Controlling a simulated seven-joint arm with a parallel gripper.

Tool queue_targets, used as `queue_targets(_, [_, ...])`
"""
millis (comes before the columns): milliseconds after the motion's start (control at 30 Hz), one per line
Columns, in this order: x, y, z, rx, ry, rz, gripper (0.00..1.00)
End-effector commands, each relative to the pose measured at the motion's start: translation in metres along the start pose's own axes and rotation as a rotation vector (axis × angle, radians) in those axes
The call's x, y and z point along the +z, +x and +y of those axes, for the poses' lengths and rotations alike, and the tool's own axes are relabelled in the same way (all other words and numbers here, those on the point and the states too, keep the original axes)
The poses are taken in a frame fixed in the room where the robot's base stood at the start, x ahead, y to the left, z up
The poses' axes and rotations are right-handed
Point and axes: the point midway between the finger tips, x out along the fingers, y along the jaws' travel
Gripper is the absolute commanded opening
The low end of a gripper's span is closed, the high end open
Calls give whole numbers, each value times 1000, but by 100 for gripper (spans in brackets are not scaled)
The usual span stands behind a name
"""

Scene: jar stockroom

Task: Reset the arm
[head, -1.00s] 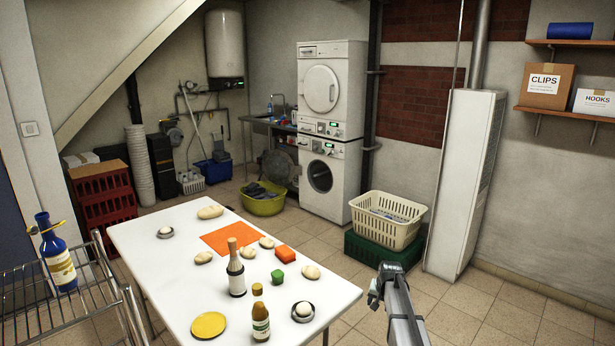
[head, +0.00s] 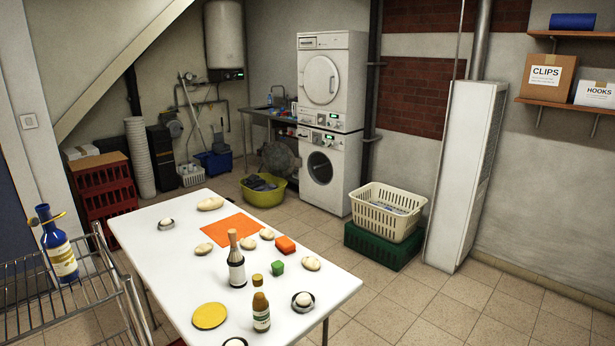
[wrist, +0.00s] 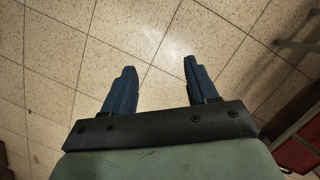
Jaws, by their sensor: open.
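My gripper (wrist: 160,66) shows in the wrist view with its two blue fingers spread apart and nothing between them. Below the fingers is only the tiled floor (wrist: 215,25). My arm and gripper do not show in the head view. The white table (head: 180,261) stands at the front left of the head view, with no gripper over it.
The table holds bottles, stones, blocks, eggs on dishes, an orange sheet (head: 231,229) and a yellow disc (head: 209,316). A wire rack (head: 95,306) with a blue bottle (head: 58,248) stands left. A cream basket (head: 388,213) sits on a green crate (head: 372,246). Floor at right is clear.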

Motion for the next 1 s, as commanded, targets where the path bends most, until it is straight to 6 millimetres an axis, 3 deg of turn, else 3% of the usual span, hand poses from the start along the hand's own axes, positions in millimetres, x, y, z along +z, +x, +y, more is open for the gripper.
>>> queue_targets(33, [27,11,2,6,-12,-32,58])
queue_targets(300, [139,55,10,34,-76,-192,58])
queue_targets(500, [204,72,18,49,-114,-286,58])
queue_targets(667, [232,77,21,55,-130,-326,58])
queue_targets(1000, [232,77,21,55,-130,-326,58])
